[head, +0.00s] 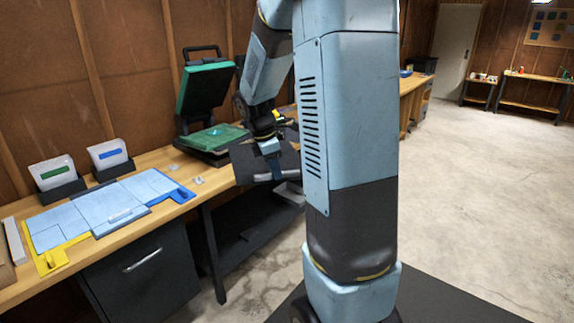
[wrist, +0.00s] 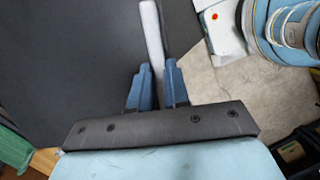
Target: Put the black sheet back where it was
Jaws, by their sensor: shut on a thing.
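The black sheet (head: 246,160) hangs from my gripper (head: 275,170) at the bench's front edge, just in front of the open press. A pale grey bar (head: 286,175) runs along the sheet's near edge. In the wrist view, the black sheet (wrist: 60,55) fills the upper left. The blue fingers of my gripper (wrist: 158,85) are closed around the pale bar (wrist: 152,35). The sheet looks tilted. Whether it touches the bench is hidden.
The press has a raised lid (head: 205,88) and a green bed (head: 214,137). Left on the bench (head: 180,160) lie pale blue panels (head: 100,205) with yellow and blue corners, and two holders with white cards (head: 110,153). A drawer cabinet (head: 145,265) stands below. Open concrete floor (head: 470,180) lies right.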

